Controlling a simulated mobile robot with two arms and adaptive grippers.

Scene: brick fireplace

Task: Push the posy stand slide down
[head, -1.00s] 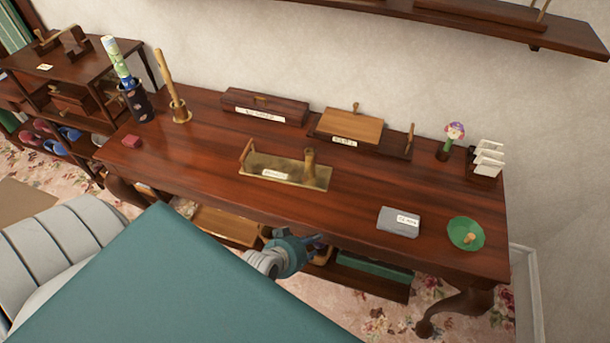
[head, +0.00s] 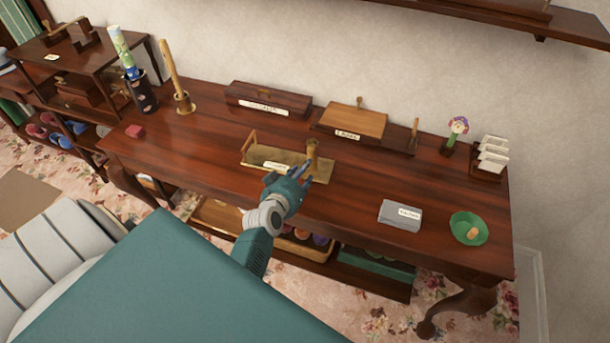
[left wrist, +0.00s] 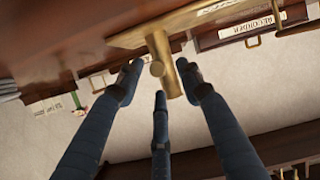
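A brass tray (head: 250,158) lies on the desk, with an upright brass tube (head: 312,150) at its right end and a wooden upright at its left end. Its label is too small to read, so I cannot tell for certain that this is the posy stand. My left gripper (head: 305,170) is just in front of the tube. In the left wrist view the tube (left wrist: 161,68) is ahead of my spread left fingers (left wrist: 160,90), between the outer two; no contact is clear. A flower figure (head: 458,128) stands at the back right. My right gripper is out of view.
The dark desk (head: 215,150) also holds a grey block (head: 400,215), a green dish (head: 468,229), a white card rack (head: 490,158), two labelled wooden boxes at the back, a stick in a holder (head: 182,105) and a red block (head: 135,131). A shelf (head: 480,15) hangs above.

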